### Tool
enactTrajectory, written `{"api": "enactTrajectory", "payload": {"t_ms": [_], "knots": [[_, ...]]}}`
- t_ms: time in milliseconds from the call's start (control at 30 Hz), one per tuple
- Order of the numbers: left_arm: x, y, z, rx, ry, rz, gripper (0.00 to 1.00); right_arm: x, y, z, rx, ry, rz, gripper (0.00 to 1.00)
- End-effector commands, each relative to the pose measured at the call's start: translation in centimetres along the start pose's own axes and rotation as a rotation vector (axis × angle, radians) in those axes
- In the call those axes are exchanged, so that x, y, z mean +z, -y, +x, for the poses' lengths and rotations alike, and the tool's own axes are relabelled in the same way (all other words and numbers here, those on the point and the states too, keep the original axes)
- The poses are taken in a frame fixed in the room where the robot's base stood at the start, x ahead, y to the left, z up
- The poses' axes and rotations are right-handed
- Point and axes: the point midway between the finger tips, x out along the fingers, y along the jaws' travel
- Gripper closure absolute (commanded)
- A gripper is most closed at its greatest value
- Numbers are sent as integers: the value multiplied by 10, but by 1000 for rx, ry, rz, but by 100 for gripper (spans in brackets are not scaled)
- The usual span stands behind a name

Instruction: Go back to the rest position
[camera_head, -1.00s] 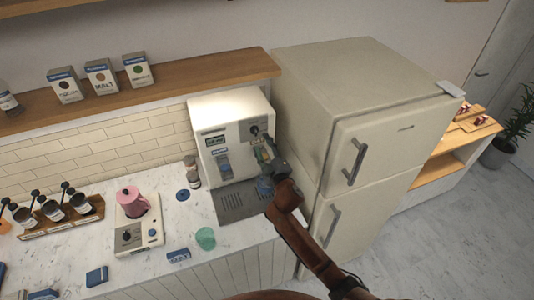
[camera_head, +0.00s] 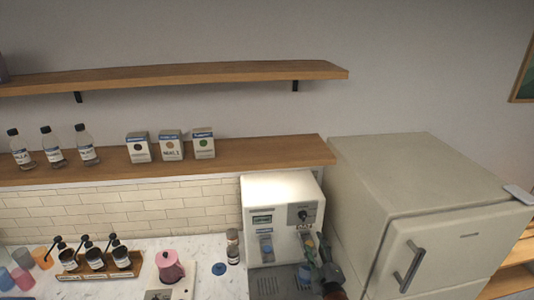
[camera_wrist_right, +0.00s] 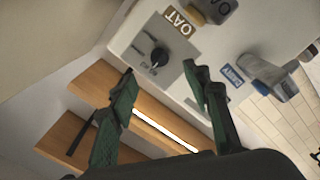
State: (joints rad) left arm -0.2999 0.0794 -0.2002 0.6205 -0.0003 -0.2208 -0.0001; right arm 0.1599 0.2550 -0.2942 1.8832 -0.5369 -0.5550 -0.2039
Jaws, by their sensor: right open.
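My right gripper (camera_head: 318,262) is in front of the white dispensing machine (camera_head: 262,190) near the lower edge of the head view. In the right wrist view its two green-and-black fingers (camera_wrist_right: 160,85) are apart with nothing between them. Beyond the fingers, the machine's front shows a black knob (camera_wrist_right: 159,57), an "OAT" label (camera_wrist_right: 180,22) and a blue-labelled spout (camera_wrist_right: 262,75). The arm behind the gripper is mostly cut off at the bottom of the head view. My left gripper is not in view.
A cream fridge (camera_head: 430,170) stands right of the machine. A wooden shelf (camera_head: 270,152) with cartons and bottles runs above the counter. A pink jug (camera_head: 169,267), a wooden rack (camera_head: 100,270) of black-handled cups and a dark jar (camera_head: 232,247) stand on the counter.

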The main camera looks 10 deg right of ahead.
Motion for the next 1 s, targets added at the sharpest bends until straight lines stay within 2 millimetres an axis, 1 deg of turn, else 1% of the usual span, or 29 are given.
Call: {"api": "enactTrajectory", "payload": {"t_ms": [33,67,167,200,267,300,367,400,467,500,600,700,800,1000], "knots": [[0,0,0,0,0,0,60,15,6,-8,-15,36,27,56],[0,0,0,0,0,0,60,24,10,-14,-26,61,50,56],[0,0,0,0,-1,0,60,69,30,-45,-79,187,154,56],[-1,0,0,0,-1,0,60,90,40,-62,-105,248,201,56],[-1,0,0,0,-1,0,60,120,56,-92,-147,345,277,56],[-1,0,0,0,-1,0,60,138,67,-112,-176,408,324,56],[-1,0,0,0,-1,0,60,162,83,-145,-217,502,394,56],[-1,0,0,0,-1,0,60,176,93,-168,-245,563,438,56],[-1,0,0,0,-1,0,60,194,108,-204,-286,654,499,56],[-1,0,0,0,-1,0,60,203,116,-225,-311,706,535,56],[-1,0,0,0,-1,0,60,218,132,-270,-362,811,603,56],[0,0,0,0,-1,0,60,226,143,-306,-401,893,651,56],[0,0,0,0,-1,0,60,231,151,-336,-434,959,690,56],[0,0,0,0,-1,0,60,234,162,-388,-492,1072,751,56]]}}
